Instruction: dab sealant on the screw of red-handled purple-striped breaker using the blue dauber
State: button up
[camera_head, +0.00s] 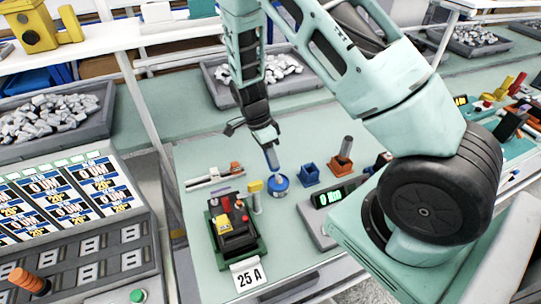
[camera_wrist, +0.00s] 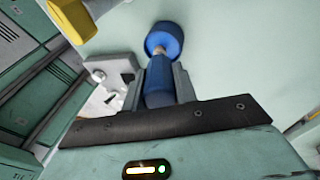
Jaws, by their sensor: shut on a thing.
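My gripper (camera_head: 268,139) is shut on the blue dauber (camera_head: 272,159), which points down over the bench. In the wrist view the dauber (camera_wrist: 159,82) sits between the two fingers, and a pale neck runs from it to a round blue piece (camera_wrist: 164,38). In the head view a round blue pot (camera_head: 279,186) stands directly under the dauber; I cannot tell whether the tip is inside it. A dark breaker (camera_head: 237,240) with red parts and a yellow piece sits in a green holder (camera_head: 262,249), left of and nearer than the pot. Purple shows near its back; its screw is too small to make out.
A yellow-topped post (camera_head: 256,198) stands between breaker and pot. Blue (camera_head: 309,175) and orange (camera_head: 341,166) holders and a meter (camera_head: 328,200) are to the right. A panel of labels (camera_head: 65,195) is at left.

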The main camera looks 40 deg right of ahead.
jog(key=shift+f, duration=0.45)
dwell(1.1)
notch_tip(320, 180, up, 7)
jog(key=p, duration=0.5)
jog(key=shift+r+p, duration=0.1)
jog(key=shift+p, duration=0.2)
dwell(0.8)
